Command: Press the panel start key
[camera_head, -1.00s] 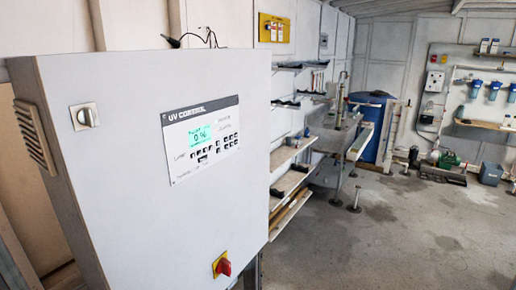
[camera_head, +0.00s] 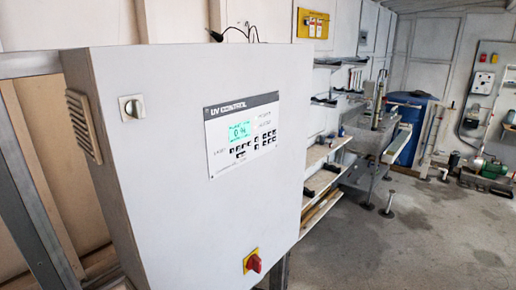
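The UV control panel (camera_head: 216,166) is a white plate with a dark "UV CONTROL" header, set in the front of a large light grey cabinet (camera_head: 160,210). It has a lit green screen (camera_head: 240,133) and several small dark keys (camera_head: 255,143) below and right of the screen. The key labels are too small to read, so I cannot tell which one is the start key. My gripper is not in view.
The cabinet also carries a grey rotary knob (camera_head: 132,107) and a red rotary switch (camera_head: 253,262) on a yellow plate. Shelves (camera_head: 325,175), a sink and a blue barrel (camera_head: 410,112) stand along the wall behind. The concrete floor (camera_head: 420,240) at the right is clear.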

